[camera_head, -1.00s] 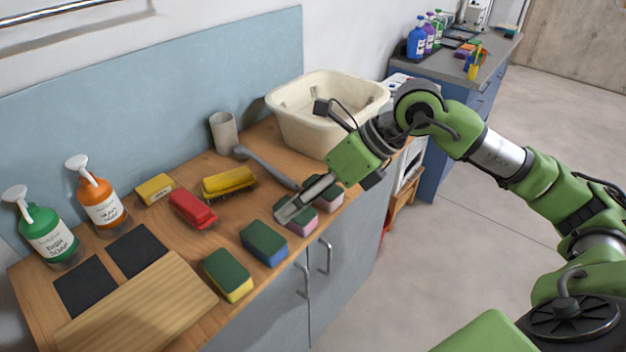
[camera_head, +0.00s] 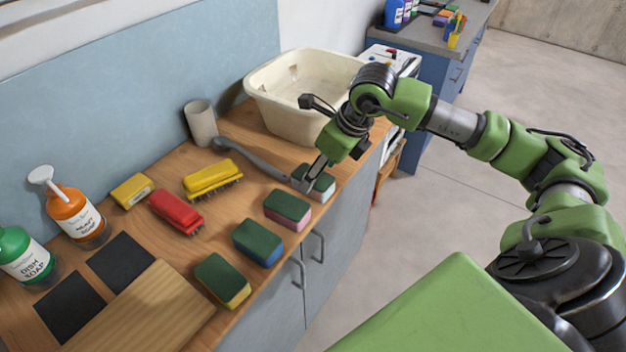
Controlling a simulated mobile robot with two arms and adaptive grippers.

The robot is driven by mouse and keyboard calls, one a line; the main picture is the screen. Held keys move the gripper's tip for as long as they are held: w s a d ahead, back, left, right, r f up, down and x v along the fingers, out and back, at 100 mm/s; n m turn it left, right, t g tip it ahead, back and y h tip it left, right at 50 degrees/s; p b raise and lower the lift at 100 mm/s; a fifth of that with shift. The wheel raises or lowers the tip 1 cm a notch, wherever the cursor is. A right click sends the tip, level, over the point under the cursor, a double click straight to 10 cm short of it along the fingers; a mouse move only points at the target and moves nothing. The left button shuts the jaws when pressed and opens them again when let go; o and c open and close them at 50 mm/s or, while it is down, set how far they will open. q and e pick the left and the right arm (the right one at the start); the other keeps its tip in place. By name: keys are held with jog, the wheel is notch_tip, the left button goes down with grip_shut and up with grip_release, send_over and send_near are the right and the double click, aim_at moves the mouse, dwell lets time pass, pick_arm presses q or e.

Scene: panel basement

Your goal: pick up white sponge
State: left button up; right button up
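The white sponge (camera_head: 323,188) has a dark green top and a pale, whitish lower part. It lies on the wooden counter near its front edge, last in the row of sponges toward the basin. My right gripper (camera_head: 308,178) points down at the sponge's left end and covers part of its top. Its fingers overlap in this view, so I cannot tell whether they are open or shut, or whether they touch the sponge. My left gripper is not in view.
Beside it are a pink sponge (camera_head: 288,208), a blue one (camera_head: 258,242) and a yellow one (camera_head: 223,279). A grey-handled brush (camera_head: 250,158) lies close behind the gripper. A cream basin (camera_head: 280,105) stands beyond. Yellow (camera_head: 212,176) and red (camera_head: 172,211) brushes lie left.

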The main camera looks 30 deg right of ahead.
jog(key=x, duration=0.2)
jog(key=p+x, duration=0.1)
jog(key=shift+w+d+f, duration=0.1)
jog(key=shift+w+f, duration=0.15)
jog(key=shift+w, duration=0.2)
jog(key=shift+w+f+p, duration=0.2)
jog(key=shift+f+p, duration=0.1)
jog(key=shift+f, duration=0.15)
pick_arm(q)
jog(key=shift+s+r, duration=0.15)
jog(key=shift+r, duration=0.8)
pick_arm(e)
jog(key=shift+s, duration=0.1)
pick_arm(q)
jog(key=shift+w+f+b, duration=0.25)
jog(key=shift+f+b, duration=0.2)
jog(key=shift+b, duration=0.05)
pick_arm(e)
jog(key=shift+f, duration=0.2)
jog(key=c, duration=0.8)
